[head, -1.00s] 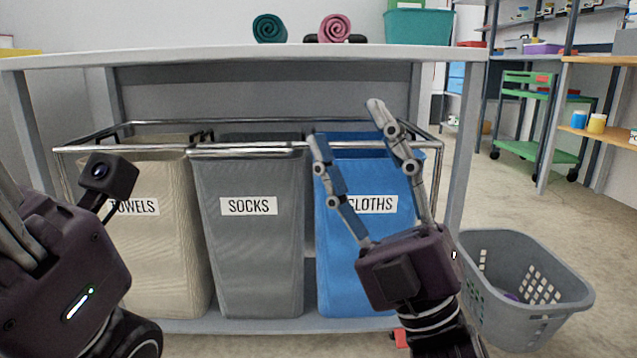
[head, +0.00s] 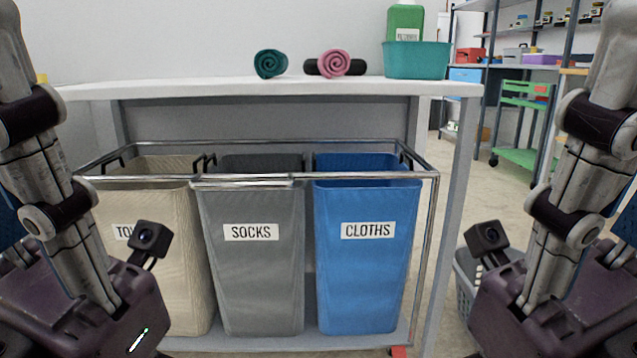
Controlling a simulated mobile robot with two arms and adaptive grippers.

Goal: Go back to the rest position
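My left gripper (head: 62,225) is at the left edge of the head view, close to the camera. Its purple body is low and a jointed grey finger rises past the frame edge. My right gripper (head: 562,215) mirrors it at the right edge, with its body low and a finger reaching up. The frame cuts off part of both grippers, so I cannot tell how far their fingers are apart. I see nothing held in the visible parts. Both grippers appear in front of the table and bins, one to each side.
A white table (head: 200,92) carries a green roll (head: 270,64), a pink roll (head: 335,63) and a teal tub (head: 416,62). Below are the towels bin (head: 170,250), socks bin (head: 250,275) and cloths bin (head: 365,275). A grey basket (head: 466,275) is partly hidden by my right gripper.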

